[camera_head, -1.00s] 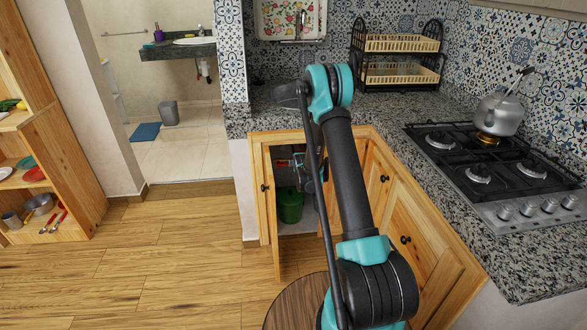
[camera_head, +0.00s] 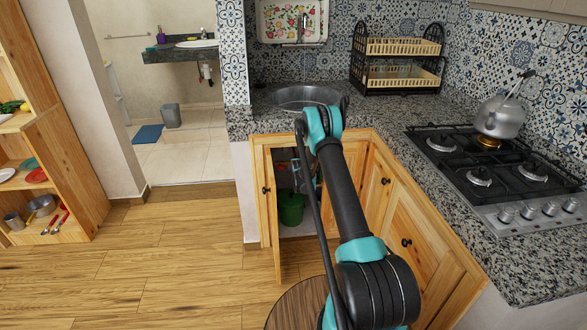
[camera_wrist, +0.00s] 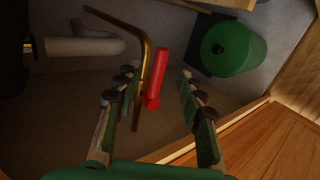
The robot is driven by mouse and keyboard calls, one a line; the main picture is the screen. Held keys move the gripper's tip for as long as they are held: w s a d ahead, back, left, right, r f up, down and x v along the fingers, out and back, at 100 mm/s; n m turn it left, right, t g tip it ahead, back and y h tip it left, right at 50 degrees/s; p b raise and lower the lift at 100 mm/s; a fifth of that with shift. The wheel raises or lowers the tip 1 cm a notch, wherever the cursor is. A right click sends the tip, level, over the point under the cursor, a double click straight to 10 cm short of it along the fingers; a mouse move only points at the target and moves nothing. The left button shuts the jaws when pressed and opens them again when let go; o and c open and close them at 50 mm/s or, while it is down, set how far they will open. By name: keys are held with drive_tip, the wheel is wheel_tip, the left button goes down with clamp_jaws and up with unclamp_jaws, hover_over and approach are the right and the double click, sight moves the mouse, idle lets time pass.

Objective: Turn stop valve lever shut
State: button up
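The red stop valve lever (camera_wrist: 157,77) shows in the wrist view beside a bent brass-coloured pipe (camera_wrist: 145,50). My gripper (camera_wrist: 157,75) is open, with one finger on each side of the lever in the picture. Gaps show between the lever and both fingers; whether they are level in depth I cannot tell. In the head view my gripper is inside the open corner cabinet under the counter, mostly hidden by my arm and the cabinet front. A small red patch (camera_head: 282,166) shows there, too small to identify.
A green bin (camera_wrist: 228,47) stands to the right of the lever. A pale drain pipe (camera_wrist: 85,47) lies to the left. The cabinet's wooden frame borders the lower right of the wrist view. The open cabinet door (camera_head: 272,215) stands left of my arm.

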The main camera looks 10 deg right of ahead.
drive_tip(key=shift+x, duration=1.7)
drive_tip(key=shift+c, duration=0.3)
clamp_jaws()
